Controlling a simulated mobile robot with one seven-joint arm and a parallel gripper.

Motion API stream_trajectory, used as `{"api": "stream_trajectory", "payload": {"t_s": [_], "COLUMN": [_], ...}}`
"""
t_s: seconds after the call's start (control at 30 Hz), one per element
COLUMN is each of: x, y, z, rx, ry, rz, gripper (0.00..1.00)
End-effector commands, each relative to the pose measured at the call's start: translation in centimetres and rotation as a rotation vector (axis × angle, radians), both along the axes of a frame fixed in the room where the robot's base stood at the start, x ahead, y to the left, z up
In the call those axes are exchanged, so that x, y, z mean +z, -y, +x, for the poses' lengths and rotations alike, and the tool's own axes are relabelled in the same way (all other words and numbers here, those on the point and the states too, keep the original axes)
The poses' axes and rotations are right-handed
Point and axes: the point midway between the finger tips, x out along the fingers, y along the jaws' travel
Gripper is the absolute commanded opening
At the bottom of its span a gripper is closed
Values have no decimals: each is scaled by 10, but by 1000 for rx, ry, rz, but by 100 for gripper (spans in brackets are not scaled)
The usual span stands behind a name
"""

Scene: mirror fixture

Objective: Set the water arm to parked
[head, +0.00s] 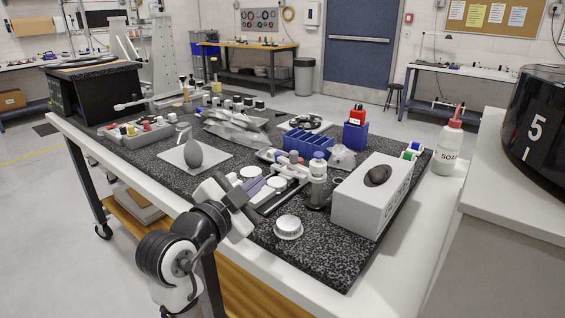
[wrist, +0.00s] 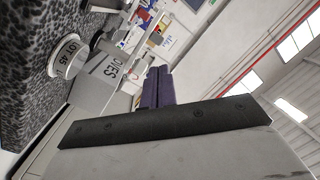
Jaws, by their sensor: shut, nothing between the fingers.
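A pale arm (head: 131,104) with a rounded end sticks out near the black box at the back left of the bench. It may be the water arm, but its setting is too small to tell. My gripper (head: 253,185) is over the front of the bench, well apart from that arm. In the wrist view its dark purple fingers (wrist: 158,86) are together and empty. The pale arm is not seen in the wrist view.
A glove box (head: 369,200) and a round white-rimmed dial (head: 288,227) stand near my gripper. A blue divided bin (head: 309,147), a grey egg-shaped piece (head: 193,152) and other small items crowd the speckled bench top. A soap bottle (head: 447,148) stands at right.

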Motion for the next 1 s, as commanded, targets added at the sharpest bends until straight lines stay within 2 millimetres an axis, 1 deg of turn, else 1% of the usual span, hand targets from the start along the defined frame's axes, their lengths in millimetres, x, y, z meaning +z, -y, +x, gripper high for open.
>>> {"api": "stream_trajectory", "payload": {"t_s": [0.1, 0.2, 0.3, 0.43, 0.57, 0.67, 0.77, 1.0], "x": [0, -1, -3, -4, -4, -3, -3, -2], "y": [-4, -6, -8, -10, -9, -6, 2, 27], "z": [-7, -13, -17, -20, -20, -13, -1, 45], "rx": [0, 2, 1, 1, 0, -2, -4, -5], "ry": [128, 232, 315, 386, 414, 417, 415, 414], "rz": [235, 426, 581, 710, 763, 767, 766, 765], "gripper": [0, 0, 0, 0, 0, 0, 0, 0]}}
